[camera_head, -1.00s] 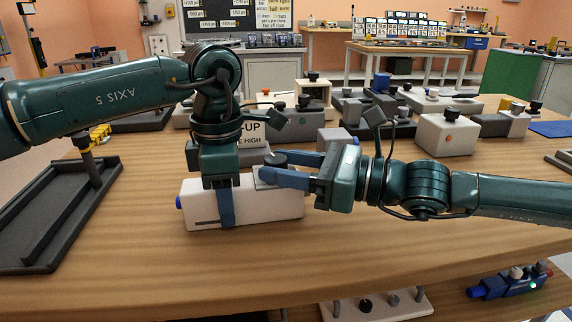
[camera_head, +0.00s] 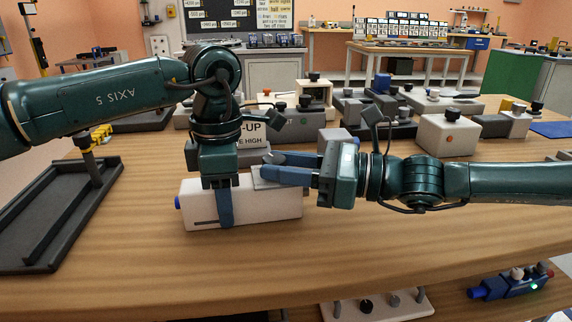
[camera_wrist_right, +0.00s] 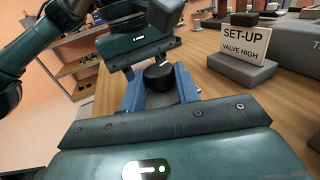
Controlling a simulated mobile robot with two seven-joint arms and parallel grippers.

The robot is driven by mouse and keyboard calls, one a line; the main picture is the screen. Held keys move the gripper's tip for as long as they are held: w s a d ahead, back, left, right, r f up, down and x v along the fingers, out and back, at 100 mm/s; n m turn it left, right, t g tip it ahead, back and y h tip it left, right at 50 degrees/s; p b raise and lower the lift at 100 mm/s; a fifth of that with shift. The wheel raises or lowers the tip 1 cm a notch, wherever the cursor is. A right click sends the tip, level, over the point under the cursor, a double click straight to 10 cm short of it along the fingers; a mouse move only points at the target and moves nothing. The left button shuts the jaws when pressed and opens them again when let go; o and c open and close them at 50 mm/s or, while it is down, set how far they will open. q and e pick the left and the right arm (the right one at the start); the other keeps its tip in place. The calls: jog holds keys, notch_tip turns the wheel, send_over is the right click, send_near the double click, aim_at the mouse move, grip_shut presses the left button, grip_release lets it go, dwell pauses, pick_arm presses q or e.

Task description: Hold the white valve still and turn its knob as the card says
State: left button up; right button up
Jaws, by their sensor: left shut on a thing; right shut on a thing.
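The white valve (camera_head: 268,207) lies on the wooden table as a long block with a blue end at its left. My left gripper (camera_head: 225,212) points down and is shut across the valve's body. Its black knob (camera_wrist_right: 158,76) shows between the blue fingers of my right gripper (camera_wrist_right: 159,84) in the right wrist view. In the head view the right gripper (camera_head: 262,169) reaches in from the right over the valve's top, shut on the knob, and its fingers hide the knob. The card (camera_wrist_right: 245,38) behind reads "SET-UP VALVE HIGH"; my left arm partly covers it in the head view (camera_head: 250,134).
A dark tray (camera_head: 40,245) lies at the left. Another white block with an orange button and black knob (camera_head: 446,136) stands at the back right, among several grey units. The table in front of the valve is clear.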

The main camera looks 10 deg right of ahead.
jog(key=shift+n+g+y, duration=0.4)
jog(key=shift+n+g, duration=0.7)
jog(key=shift+g, duration=0.6)
jog(key=n+g, duration=0.2)
jog(key=g, duration=0.1)
jog(key=n+g, duration=0.2)
jog(key=g, duration=0.1)
jog(key=w+n+g, duration=0.1)
jog(key=n+g, duration=0.1)
jog(key=g, duration=0.1)
jog(key=shift+d+h, duration=0.1)
jog(key=shift+h, duration=0.3)
jog(key=shift+g, duration=0.3)
jog(key=o, duration=1)
jog(key=shift+d, duration=0.1)
